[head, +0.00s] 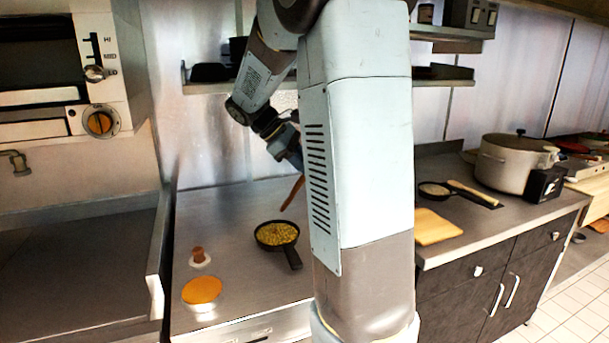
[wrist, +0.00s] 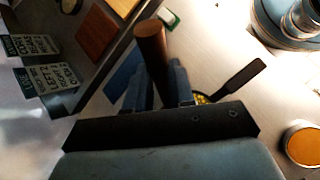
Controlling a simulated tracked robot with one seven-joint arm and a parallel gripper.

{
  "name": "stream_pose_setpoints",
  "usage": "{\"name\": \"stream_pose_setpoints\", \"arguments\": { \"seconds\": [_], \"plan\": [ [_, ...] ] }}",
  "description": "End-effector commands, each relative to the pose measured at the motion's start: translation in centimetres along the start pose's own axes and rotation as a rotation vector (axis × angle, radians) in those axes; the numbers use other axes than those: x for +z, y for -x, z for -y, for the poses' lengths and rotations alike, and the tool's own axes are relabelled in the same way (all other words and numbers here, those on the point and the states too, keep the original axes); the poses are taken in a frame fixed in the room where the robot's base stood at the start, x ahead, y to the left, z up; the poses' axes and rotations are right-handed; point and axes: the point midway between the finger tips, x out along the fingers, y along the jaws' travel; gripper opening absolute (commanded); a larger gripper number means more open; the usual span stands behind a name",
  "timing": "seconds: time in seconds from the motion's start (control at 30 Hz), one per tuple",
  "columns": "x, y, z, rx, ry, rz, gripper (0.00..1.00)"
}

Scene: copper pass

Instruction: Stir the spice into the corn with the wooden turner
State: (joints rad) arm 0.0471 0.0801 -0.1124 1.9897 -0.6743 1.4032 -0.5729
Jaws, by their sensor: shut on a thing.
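My gripper (head: 290,158) is shut on the wooden turner (head: 292,193), which slants down from it toward the pan. In the wrist view the turner's round brown handle (wrist: 150,38) stands up between the fingers (wrist: 157,88). The black pan (head: 293,258) sits on the steel counter and holds yellow corn (head: 276,233). The turner's visible lower end appears just above the pan's far edge. In the wrist view my gripper hides most of the pan; its handle (wrist: 236,82) and a little corn show. I cannot clearly make out spice on the corn.
A bowl of orange stuff (head: 202,290) and a small brown-topped container (head: 198,256) stand left of the pan. A large pot (head: 505,165), a small black pan (head: 434,189) and a wooden board (head: 437,227) are on the right counter. Bare steel lies around the corn pan.

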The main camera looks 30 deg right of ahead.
Motion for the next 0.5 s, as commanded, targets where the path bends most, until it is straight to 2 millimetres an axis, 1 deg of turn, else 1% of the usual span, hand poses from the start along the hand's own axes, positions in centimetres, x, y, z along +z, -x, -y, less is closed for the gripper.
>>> {"name": "stream_pose_setpoints", "arguments": {
  "seconds": [0.2, 0.5],
  "plan": [
    [1.0, 1.4, -0.5, 0.001, -0.001, -0.001, 0.00],
    [1.4, 1.8, -0.7, 0.001, 0.001, 0.000, 0.00]
  ]
}}
